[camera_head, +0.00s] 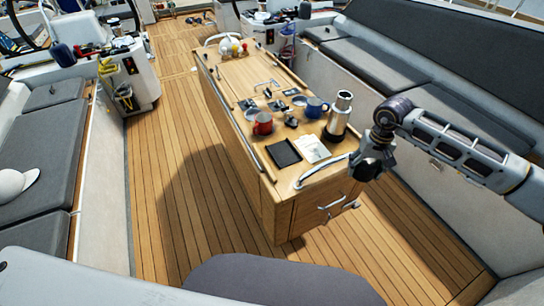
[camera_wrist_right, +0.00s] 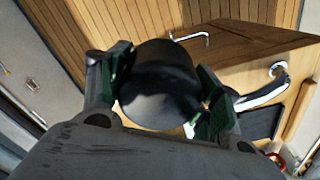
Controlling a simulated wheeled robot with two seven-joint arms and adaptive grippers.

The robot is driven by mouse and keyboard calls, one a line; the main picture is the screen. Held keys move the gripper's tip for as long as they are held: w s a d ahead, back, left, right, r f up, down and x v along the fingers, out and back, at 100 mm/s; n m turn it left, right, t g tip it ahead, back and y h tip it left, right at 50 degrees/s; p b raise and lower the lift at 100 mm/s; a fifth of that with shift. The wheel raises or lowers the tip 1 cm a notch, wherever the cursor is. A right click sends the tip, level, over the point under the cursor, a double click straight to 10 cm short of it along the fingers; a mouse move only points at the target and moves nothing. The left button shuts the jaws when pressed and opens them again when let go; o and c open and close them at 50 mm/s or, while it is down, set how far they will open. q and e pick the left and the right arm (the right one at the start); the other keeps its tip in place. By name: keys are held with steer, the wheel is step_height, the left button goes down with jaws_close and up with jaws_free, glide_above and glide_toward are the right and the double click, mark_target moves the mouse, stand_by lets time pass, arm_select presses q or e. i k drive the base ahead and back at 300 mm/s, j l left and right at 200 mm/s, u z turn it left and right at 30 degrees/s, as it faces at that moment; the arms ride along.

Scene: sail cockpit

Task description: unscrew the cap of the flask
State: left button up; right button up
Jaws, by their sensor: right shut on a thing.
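The flask (camera_head: 338,120) stands upright on the wooden cockpit table (camera_head: 236,84), near its right edge. My right gripper (camera_head: 366,170) is beyond the table's near right corner, apart from the flask. In the right wrist view its green-padded fingers are shut on a black round thing (camera_wrist_right: 160,84), which looks like the flask's cap. In the head view this thing cannot be told apart from the dark gripper. My left gripper is not in view.
A red mug (camera_head: 263,124) and a blue mug (camera_head: 316,107) stand left of the flask. A metal rail (camera_head: 318,171) rises at the table's near end. Grey benches line both sides.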

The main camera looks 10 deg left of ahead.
mark_target(341, 110)
steer(key=k+j, duration=0.15)
steer(key=j, duration=0.25)
steer(key=k+j, duration=0.1)
steer(key=j, duration=0.25)
steer(key=j+u, duration=0.2)
steer(key=l+u, duration=0.15)
steer(key=u, duration=0.35)
steer(key=l+u, duration=0.4)
